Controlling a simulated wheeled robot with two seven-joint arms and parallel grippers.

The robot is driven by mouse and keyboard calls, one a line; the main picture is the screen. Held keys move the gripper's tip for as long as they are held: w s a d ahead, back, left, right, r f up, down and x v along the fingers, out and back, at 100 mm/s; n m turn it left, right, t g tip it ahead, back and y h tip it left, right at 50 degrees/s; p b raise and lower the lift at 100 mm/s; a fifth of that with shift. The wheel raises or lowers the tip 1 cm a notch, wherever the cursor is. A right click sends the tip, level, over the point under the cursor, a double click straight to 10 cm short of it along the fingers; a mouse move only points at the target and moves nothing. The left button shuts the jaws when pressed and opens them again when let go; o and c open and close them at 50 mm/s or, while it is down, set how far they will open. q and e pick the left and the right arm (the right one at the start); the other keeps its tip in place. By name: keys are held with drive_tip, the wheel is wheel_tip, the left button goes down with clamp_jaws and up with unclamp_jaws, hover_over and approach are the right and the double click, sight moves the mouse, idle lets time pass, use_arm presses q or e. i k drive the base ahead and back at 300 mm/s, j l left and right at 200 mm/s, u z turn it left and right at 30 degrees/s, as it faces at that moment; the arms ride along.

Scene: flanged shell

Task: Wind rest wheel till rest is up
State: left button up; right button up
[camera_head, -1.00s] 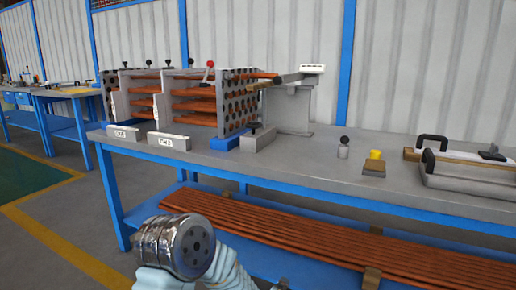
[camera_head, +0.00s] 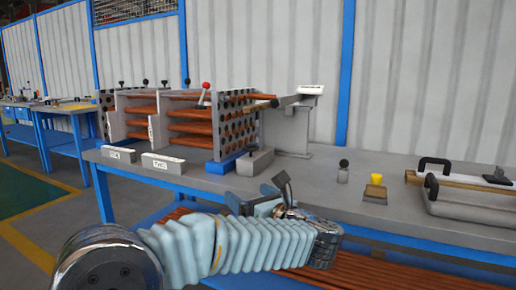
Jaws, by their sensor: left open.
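I cannot make out the rest wheel for certain. A grey stand (camera_head: 287,130) with a pale-topped arm (camera_head: 300,97) is at the right end of the tube bundle, and I cannot tell whether this is the rest. The flanged shell work is a plate full of holes (camera_head: 238,125) with copper tubes (camera_head: 190,127) running through grey baffles. My left gripper (camera_head: 262,192) is open and empty at the bench's front edge, in front of the grey block (camera_head: 255,162). Its dark fingers point up and away from me. My right gripper is not in view.
On the grey bench (camera_head: 310,180) stand a black-knobbed post (camera_head: 343,171), a yellow-topped block (camera_head: 375,188) and a tray with black handles (camera_head: 470,195). Copper tubes (camera_head: 400,277) lie on the lower shelf. The bench is clear between the stand and the post.

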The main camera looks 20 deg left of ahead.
sight(250, 147)
drive_tip(key=i, duration=0.85)
